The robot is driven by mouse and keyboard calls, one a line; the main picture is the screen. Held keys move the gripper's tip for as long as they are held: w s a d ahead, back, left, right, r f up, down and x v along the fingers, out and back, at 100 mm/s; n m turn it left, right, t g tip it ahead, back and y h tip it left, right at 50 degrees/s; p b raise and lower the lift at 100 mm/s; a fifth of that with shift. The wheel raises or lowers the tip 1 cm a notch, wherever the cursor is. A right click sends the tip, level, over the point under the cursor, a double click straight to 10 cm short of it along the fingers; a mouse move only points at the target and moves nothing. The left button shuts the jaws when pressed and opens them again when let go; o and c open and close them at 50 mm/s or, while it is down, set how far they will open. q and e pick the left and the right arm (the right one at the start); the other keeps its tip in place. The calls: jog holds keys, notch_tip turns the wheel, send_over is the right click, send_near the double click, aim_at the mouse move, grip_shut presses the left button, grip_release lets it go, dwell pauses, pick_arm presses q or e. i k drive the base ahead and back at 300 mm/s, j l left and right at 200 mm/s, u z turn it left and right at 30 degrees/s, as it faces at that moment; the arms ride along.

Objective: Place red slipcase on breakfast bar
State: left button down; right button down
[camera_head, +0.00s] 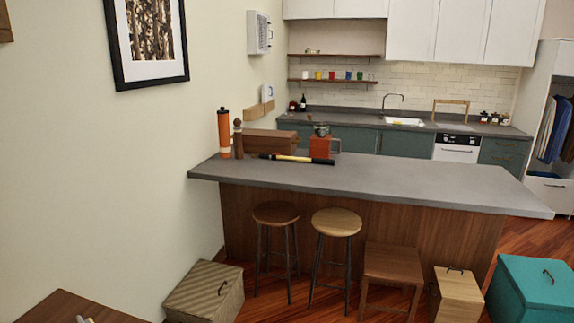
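The breakfast bar has a long grey top (420,184) and a wood-panelled front, and stands in the middle of the view. A small orange-red box (320,147) stands on its left part, with a dark round item (321,130) on top. I cannot tell whether this box is the red slipcase; no other thing in view clearly looks like one.
The bar's left end also holds an orange cylinder (224,133), a pepper mill (238,139), a brown box (270,142) and a yellow-black rod (296,158). Its right half is clear. Stools (336,222), a striped box (205,290) and a teal box (535,288) stand in front.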

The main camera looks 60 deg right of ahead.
aim_at(270, 166)
jog(key=l+z, duration=0.1)
jog(key=z, duration=0.25)
jog(key=i+l+z, duration=0.1)
jog(key=z, duration=0.3)
jog(key=i+z, duration=0.1)
jog(key=z, duration=0.25)
jog(key=i+l+z, duration=0.25)
jog(key=i+z, duration=0.2)
jog(key=i, duration=0.15)
jog(key=i+z, duration=0.45)
jog(key=i, duration=0.15)
jog(key=i+j, duration=0.1)
jog(key=i, duration=1.05)
jog(key=i+j+z, duration=0.1)
jog(key=i, duration=0.45)
